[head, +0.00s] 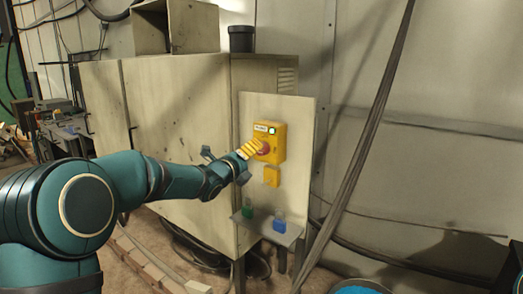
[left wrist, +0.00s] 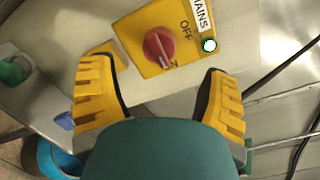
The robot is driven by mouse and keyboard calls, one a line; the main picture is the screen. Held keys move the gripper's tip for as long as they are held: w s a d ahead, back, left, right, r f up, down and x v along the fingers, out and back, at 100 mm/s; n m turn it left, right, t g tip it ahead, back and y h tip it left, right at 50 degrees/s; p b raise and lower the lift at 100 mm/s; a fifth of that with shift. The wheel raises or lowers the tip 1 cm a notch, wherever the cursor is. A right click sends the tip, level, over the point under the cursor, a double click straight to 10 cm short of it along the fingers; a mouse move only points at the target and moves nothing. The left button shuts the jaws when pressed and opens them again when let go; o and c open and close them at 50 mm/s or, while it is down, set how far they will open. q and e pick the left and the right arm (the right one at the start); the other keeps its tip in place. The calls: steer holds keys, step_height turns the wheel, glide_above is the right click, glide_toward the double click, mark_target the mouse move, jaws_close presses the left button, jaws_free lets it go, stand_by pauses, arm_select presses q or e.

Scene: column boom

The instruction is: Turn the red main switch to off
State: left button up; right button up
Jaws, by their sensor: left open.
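The red main switch (left wrist: 159,47) is a round knob on a yellow box marked MAINS (head: 270,137). In the left wrist view, a pale mark on the knob points to the picture's lower side, near partly hidden lettering. The word OFF stands up and to the right of the knob. In the left wrist view the fingers (left wrist: 163,68) are spread left and right of the knob. I cannot tell whether they touch it.
The box is on a pale upright panel (head: 306,130) by a large cabinet (head: 175,95). A smaller yellow box (head: 272,176) sits below. A shelf (head: 268,228) holds a green item (head: 248,211) and a blue item (head: 280,225). A dark slanting strap (head: 366,125) hangs right.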

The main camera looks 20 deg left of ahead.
arm_select(q)
steer(key=x, duration=0.6)
steer(key=shift+w+p, duration=0.35)
steer(key=c, duration=1.2)
